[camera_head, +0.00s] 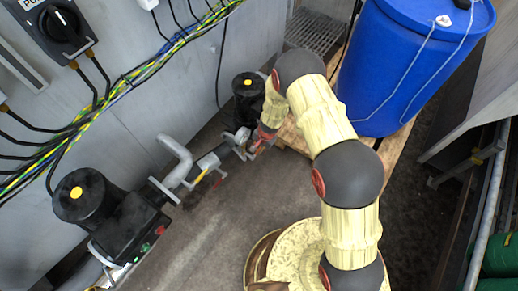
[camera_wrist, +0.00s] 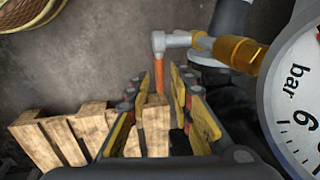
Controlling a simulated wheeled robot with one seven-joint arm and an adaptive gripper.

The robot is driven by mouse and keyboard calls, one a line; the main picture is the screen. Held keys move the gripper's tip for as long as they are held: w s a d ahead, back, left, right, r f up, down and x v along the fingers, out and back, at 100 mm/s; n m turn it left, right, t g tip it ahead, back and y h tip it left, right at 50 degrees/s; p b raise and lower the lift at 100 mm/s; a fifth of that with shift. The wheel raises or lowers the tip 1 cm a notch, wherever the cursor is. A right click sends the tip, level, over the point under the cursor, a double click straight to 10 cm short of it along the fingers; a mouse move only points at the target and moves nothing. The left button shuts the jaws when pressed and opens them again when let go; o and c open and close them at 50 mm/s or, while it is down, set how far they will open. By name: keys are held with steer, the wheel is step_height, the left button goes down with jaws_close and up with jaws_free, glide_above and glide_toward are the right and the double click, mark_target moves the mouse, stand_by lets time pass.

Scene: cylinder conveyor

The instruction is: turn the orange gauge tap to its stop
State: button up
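The orange gauge tap handle (camera_wrist: 159,76) shows in the wrist view as a narrow lever pointing down from a grey elbow pipe. My gripper (camera_wrist: 161,84) is open, its two fingers on either side of the handle, with a gap visible on each side. The pressure gauge (camera_wrist: 300,100), with a white dial marked bar, is at the right edge, partly cut off. A brass fitting (camera_wrist: 240,52) joins the pipe near the gauge. In the head view my gripper (camera_head: 258,141) is at the pipework, small and partly hidden; I cannot make out the tap there.
A blue drum (camera_head: 410,65) stands on a wooden pallet (camera_head: 392,145) at the right. Black valve actuators (camera_head: 110,210) and grey pipes (camera_head: 180,165) run along the wall at the left.

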jaws_close()
stand_by(0.6)
